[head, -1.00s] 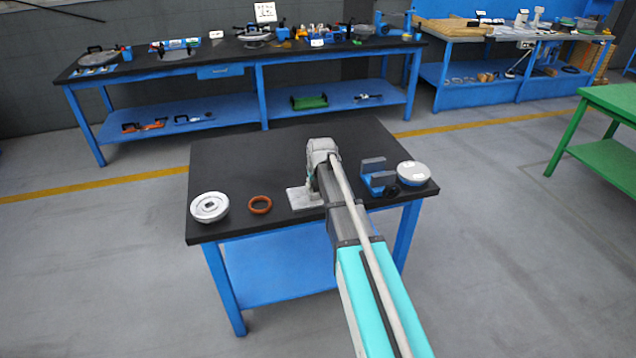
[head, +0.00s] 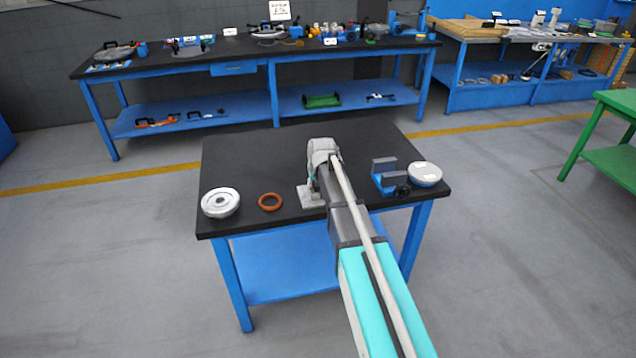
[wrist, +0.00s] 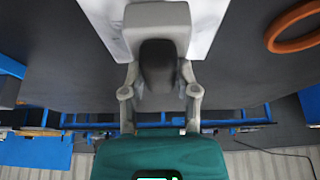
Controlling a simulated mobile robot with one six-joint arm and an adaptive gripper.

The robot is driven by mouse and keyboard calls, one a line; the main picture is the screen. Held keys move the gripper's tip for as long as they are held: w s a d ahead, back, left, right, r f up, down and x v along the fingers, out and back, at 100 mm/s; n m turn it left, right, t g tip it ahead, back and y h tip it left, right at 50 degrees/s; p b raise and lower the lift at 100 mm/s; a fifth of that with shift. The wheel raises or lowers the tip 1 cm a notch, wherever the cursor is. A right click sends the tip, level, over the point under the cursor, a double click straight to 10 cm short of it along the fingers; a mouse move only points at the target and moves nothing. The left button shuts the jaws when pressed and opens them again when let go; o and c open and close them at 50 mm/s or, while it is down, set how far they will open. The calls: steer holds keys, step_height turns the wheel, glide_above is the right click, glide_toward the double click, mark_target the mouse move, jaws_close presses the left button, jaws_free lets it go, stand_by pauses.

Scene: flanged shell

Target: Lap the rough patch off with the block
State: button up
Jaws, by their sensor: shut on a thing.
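A pale flat plate (head: 308,197) lies on the black-topped table, partly hidden by my arm in the head view. In the wrist view the plate (wrist: 207,15) is at the top, under a light grey block (wrist: 157,20) with a dark rounded part. My gripper (wrist: 158,72) is shut on this block, its fingers on either side of the dark part. The block is over the plate; whether it touches is unclear. A silver round flanged piece (head: 220,202) lies at the table's left. I cannot make out a rough patch.
An orange ring (head: 270,201) lies left of the plate and also shows in the wrist view (wrist: 290,28). A blue and grey fixture (head: 385,178) and a white-topped round tin (head: 425,173) stand at the right. The table's back is clear. A long bench (head: 190,60) stands behind.

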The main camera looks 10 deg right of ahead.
steer(key=shift+a, duration=2)
steer(key=shift+f, duration=0.1)
steer(key=shift+s+d, duration=0.1)
steer(key=shift+d, duration=0.15)
steer(key=shift+d, duration=1.85)
steer(key=shift+d, duration=1.95)
